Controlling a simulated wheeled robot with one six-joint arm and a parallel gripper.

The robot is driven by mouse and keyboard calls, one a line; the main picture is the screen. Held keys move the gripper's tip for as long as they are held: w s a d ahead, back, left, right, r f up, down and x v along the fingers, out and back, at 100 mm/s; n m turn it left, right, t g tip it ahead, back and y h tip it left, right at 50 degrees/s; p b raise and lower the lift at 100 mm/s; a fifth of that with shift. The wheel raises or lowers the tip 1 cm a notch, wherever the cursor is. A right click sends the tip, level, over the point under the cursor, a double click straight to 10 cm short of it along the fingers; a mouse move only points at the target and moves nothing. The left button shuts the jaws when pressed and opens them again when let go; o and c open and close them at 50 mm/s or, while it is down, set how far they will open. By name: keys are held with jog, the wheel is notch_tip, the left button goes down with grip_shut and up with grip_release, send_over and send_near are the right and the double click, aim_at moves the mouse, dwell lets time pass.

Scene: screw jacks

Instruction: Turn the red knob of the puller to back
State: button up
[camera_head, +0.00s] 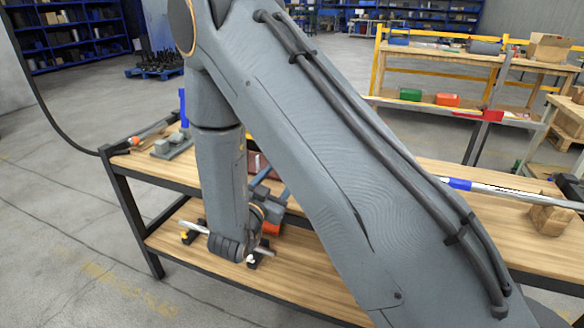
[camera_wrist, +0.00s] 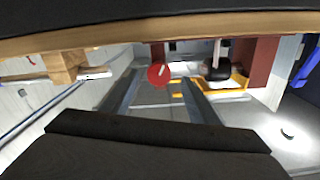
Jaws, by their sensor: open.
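A round red knob (camera_wrist: 158,74) with a pale bar across its face shows in the wrist view, just below the wooden edge. It appears to be the puller's knob; the rest of the puller is not clear. My gripper (camera_wrist: 160,81) is open. Its two grey-blue fingers reach toward the knob, one on each side of it in the picture. I cannot tell whether they touch it. In the head view my arm hangs at the front of the workbench (camera_head: 310,278) and hides most of this spot.
A dark red block (camera_wrist: 263,62) and a black round part on a yellow frame (camera_wrist: 232,86) are right of the knob in the wrist view. A grey vise-like tool (camera_head: 172,146) stands on the bench's left end. A wooden block (camera_head: 550,220) supports a metal bar at right.

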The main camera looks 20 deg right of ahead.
jog(key=x, duration=0.6)
jog(key=shift+w+d, duration=0.15)
jog(key=shift+d, duration=0.05)
jog(key=c, duration=1)
jog(key=shift+d+n+p, duration=0.1)
jog(key=shift+n+p, duration=0.9)
jog(key=shift+n, duration=0.2)
jog(key=shift+c, duration=0.2)
jog(key=shift+n+p, duration=0.45)
jog(key=shift+n, duration=0.75)
jog(key=o, duration=1)
jog(key=shift+d, duration=0.1)
jog(key=shift+o, duration=0.2)
